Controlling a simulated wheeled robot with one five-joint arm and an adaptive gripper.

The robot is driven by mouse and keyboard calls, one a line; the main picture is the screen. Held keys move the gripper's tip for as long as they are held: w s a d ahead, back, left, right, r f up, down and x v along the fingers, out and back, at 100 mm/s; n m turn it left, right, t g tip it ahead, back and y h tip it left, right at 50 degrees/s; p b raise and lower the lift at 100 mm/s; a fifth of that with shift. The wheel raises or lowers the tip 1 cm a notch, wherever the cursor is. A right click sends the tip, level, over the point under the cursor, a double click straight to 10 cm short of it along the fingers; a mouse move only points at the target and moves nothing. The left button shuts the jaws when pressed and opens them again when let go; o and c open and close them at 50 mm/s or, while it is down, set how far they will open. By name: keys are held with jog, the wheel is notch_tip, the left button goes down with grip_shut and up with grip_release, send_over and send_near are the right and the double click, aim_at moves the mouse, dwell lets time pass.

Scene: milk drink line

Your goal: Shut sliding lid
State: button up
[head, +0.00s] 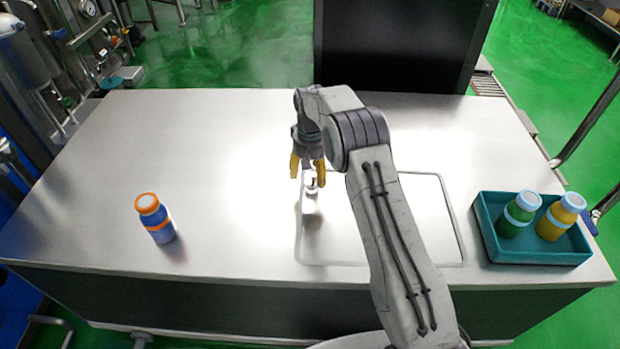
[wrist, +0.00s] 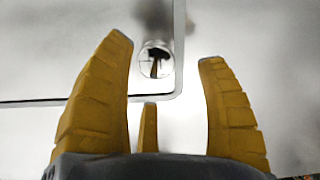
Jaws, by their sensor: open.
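The sliding lid (head: 425,215) looks like a flat, pale metal panel with rounded corners, level with the worktop, right of centre in the head view. My arm covers part of it. A small round shiny knob (head: 311,182) stands at its left edge. In the wrist view the knob (wrist: 155,62) lies beside the panel's seam, ahead of and between my fingers. My gripper (head: 307,177) points down over the knob with its yellow fingers apart. The wrist view also shows the open gripper (wrist: 166,48) with nothing held. I cannot tell whether a finger touches the knob.
A blue bottle with an orange cap (head: 155,218) stands on the left of the worktop (head: 200,130). A teal tray (head: 540,253) at the right holds a green bottle (head: 518,214) and a yellow bottle (head: 560,217). A black panel (head: 400,45) rises behind the worktop.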

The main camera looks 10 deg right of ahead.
notch_tip(320, 180, up, 9)
dwell(0.4)
jog(key=shift+w, duration=0.1)
dwell(0.4)
